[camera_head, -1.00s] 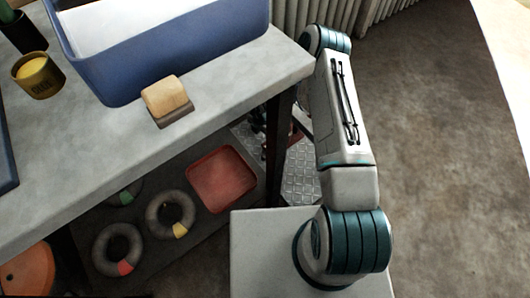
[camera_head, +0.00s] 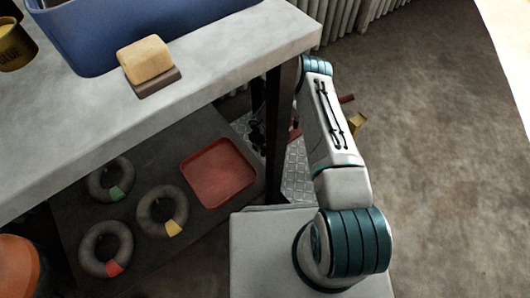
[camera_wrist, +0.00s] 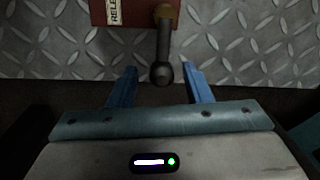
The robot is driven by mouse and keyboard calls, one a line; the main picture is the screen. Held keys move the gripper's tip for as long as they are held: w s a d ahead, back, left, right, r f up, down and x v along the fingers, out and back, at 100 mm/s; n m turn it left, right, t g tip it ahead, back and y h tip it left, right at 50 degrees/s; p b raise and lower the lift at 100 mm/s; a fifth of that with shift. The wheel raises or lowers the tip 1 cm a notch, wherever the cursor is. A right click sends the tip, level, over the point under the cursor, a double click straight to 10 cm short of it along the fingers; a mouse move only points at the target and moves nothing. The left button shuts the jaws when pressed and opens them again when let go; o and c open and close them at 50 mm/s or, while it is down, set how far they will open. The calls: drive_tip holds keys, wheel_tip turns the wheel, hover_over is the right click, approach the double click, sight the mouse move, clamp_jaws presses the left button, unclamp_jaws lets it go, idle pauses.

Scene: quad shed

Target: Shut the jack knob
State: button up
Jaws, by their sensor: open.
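The jack knob (camera_wrist: 162,74) is a dark ball on a short dark stem, joined to a brass-coloured collar on a red body (camera_wrist: 130,12). The red body bears a pale label reading "RELE…", cut off by the frame's top edge. My gripper (camera_wrist: 159,78) is open in the wrist view, with one blue finger on each side of the ball. Gaps show on both sides, and the depth between fingertips and ball is hard to judge. In the head view my gripper is hidden, and only bits of red show behind my arm.
A grey bench (camera_head: 215,62) stands over the low space, its dark leg (camera_head: 280,130) close beside my arm. A treaded metal plate (camera_head: 298,172) lies under the jack. A red tray (camera_head: 218,172) and several grey rings rest on the lower shelf.

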drive_tip(key=shift+f, duration=0.1)
clamp_jaws()
drive_tip(key=shift+d, duration=0.25)
drive_tip(key=shift+n, duration=0.3)
